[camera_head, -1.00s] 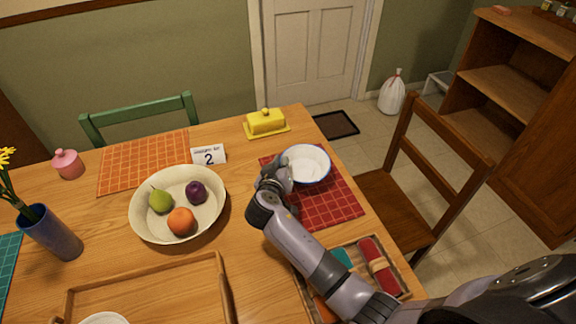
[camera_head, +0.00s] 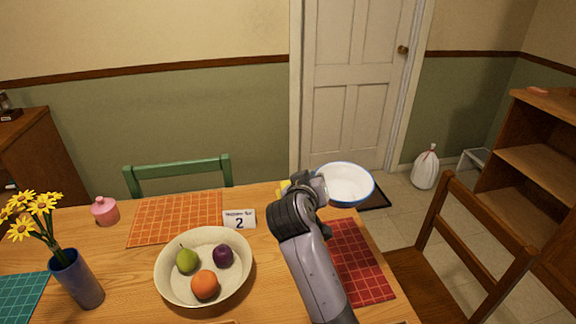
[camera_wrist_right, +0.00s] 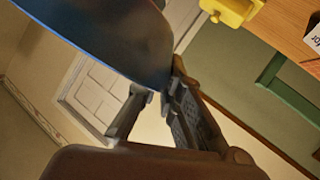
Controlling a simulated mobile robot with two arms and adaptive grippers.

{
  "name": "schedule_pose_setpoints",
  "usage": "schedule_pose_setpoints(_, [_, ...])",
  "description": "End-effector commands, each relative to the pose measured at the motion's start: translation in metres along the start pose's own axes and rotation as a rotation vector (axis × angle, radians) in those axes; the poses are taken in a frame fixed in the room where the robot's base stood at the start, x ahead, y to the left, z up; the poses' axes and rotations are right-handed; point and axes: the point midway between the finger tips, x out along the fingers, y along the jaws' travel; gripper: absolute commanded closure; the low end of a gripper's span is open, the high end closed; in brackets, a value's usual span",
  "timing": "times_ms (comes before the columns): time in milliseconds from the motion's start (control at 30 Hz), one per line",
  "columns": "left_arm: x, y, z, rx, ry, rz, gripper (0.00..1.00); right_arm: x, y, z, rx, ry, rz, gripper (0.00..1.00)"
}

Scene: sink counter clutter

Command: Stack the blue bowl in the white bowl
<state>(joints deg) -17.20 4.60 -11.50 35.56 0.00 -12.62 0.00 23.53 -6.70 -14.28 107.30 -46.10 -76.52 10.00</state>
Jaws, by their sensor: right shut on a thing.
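The blue bowl (camera_head: 346,182) is white inside with a blue rim in the head view. Its outside looks dark blue in the right wrist view (camera_wrist_right: 120,40). My right gripper (camera_head: 318,186) is shut on the left side of its rim and holds it up above the far right part of the table. The fingers also show in the right wrist view (camera_wrist_right: 160,88), at the bowl's edge. My left gripper is not in view.
A cream bowl (camera_head: 166,262) with fruit stands mid-table, near a number card (camera_head: 239,219). A vase of yellow flowers (camera_head: 78,280) is at left. A yellow butter dish (camera_wrist_right: 232,10) is partly hidden behind my arm in the head view. A red mat (camera_head: 362,265) lies bare at right.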

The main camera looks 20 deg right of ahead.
Motion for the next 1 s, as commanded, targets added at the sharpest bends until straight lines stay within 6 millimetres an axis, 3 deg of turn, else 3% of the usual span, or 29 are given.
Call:
schedule_pose_setpoints(267, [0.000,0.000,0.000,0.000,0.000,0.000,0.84,-0.019,0.017,-0.007,-0.029,0.041,-0.068,1.00])
schedule_pose_setpoints(467, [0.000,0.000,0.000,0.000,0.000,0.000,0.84,-0.067,0.034,-0.017,-0.106,0.129,-0.251,1.00])
schedule_pose_setpoints(700, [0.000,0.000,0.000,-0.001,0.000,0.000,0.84,-0.121,0.039,-0.021,-0.184,0.211,-0.440,1.00])
schedule_pose_setpoints(1000, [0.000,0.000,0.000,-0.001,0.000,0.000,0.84,-0.132,0.038,-0.021,-0.202,0.226,-0.484,1.00])
